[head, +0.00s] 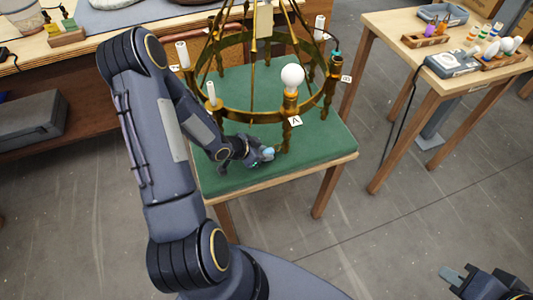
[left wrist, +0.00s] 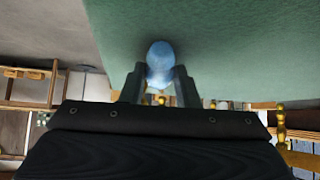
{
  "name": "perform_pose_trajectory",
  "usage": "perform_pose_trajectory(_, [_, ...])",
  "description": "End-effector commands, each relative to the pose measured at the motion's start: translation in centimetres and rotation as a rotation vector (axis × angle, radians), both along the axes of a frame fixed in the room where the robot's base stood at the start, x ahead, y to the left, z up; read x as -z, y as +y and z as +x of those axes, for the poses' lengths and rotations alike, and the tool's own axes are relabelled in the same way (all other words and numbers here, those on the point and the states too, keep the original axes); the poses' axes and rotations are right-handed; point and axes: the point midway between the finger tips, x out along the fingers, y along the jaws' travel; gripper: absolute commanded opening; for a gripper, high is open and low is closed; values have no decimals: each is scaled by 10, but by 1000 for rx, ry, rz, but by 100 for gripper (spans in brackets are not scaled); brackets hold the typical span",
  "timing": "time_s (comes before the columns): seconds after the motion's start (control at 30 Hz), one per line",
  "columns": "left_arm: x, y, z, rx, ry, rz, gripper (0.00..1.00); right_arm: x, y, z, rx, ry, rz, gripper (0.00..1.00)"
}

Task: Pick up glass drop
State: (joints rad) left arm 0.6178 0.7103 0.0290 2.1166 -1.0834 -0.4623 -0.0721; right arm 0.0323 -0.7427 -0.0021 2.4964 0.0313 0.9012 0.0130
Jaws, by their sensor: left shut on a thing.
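A small pale-blue glass drop (left wrist: 159,62) sits between the two dark fingertips of my left gripper (left wrist: 160,85), which is shut on it. Green cloth lies behind it in the left wrist view. In the head view my left gripper (head: 258,156) is low over the green-topped table (head: 230,177), below the brass chandelier's ring, and the drop (head: 268,153) shows as a light blue spot at its tip. I cannot tell whether the drop touches the cloth. My right gripper (head: 468,276) is at the bottom right corner, partly cut off; its opening is unclear.
The brass chandelier (head: 240,115) stands over the green table, with a round white bulb (head: 292,77), candle sleeves and tags marked A and B. A side table (head: 440,52) at the right holds a grey device (head: 452,63) and several small parts. A wooden workbench (head: 110,43) is behind.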

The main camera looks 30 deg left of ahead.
Motion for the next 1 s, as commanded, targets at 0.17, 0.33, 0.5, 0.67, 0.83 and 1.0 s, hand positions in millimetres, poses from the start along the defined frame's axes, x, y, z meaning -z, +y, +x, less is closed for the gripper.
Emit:
perform_pose_trajectory(0.17, [0, 0, 0, 0, 0, 0, 2, 0, 0, 0, 0, 0, 0, 0])
perform_pose_trajectory(0.33, [-2, 0, 0, 1, -1, 0, 2, -1, 0, 0, 0, 0, 0, 0])
perform_pose_trajectory(0.5, [-15, 1, 0, -1, -3, 1, 2, -4, 0, 0, 0, 0, 0, 0])
perform_pose_trajectory(0.67, [-39, 1, 0, -1, -3, 2, 2, -11, 0, 0, 0, 0, 0, 0])
perform_pose_trajectory(0.83, [-36, 17, -30, -6, 4, 0, 2, -11, 0, 0, 0, 0, 0, 0])
perform_pose_trajectory(1.0, [-36, 41, -73, -9, 5, 2, 2, -15, 0, 0, 0, 0, 0, 0])
